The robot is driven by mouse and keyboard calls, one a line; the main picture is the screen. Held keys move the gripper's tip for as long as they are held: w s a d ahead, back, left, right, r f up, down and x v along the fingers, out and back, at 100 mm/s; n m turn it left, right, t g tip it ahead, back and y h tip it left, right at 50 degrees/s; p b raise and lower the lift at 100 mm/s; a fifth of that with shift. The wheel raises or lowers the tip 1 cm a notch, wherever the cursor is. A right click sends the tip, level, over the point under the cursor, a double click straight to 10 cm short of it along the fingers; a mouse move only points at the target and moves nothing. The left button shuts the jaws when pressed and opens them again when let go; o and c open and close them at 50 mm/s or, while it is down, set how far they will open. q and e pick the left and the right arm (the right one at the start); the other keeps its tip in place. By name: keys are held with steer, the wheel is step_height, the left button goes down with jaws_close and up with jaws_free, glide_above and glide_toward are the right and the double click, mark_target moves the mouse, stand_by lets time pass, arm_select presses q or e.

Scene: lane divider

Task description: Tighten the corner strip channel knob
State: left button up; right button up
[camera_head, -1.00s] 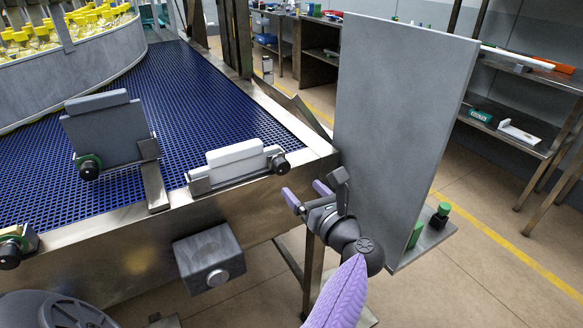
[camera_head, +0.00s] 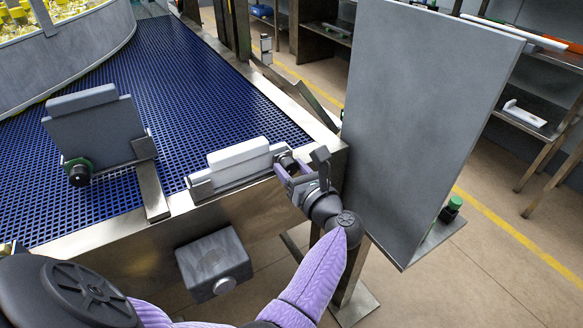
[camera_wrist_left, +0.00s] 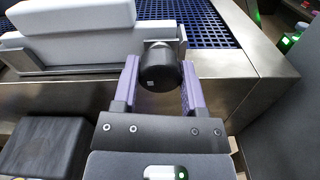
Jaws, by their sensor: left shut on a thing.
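The corner strip channel (camera_head: 232,178) is a grey metal holder at the conveyor's near right corner, with a white strip (camera_head: 238,152) standing in it. Its black knob (camera_head: 286,160) sits at the channel's right end. My left gripper (camera_head: 290,168) is shut on this knob, coming from the front right. In the left wrist view the black knob (camera_wrist_left: 157,68) sits between the two purple fingers of the left gripper (camera_wrist_left: 160,80), one on each side. The white strip (camera_wrist_left: 75,30) is just left of it there. My right gripper is not in view.
A grey plate (camera_head: 98,125) with a green-and-black knob (camera_head: 80,172) stands on the blue belt (camera_head: 190,85) to the left. A grey box (camera_head: 212,262) juts from the conveyor's front. A tall grey panel (camera_head: 420,120) stands close to the right of my left gripper.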

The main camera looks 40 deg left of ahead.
arm_select(q)
jaws_close()
steer(key=shift+m, duration=0.3)
steer(key=m+p, duration=0.1)
steer(key=m, duration=0.3)
steer(key=shift+r, duration=0.1)
steer(key=m+p, duration=0.2)
steer(key=m, duration=0.2)
steer(key=shift+m, duration=0.3)
steer(key=m+p, duration=0.1)
steer(key=m, duration=0.3)
steer(key=shift+f+m+p, duration=0.2)
steer(key=shift+m+p, duration=0.65)
steer(key=shift+m, duration=1.85)
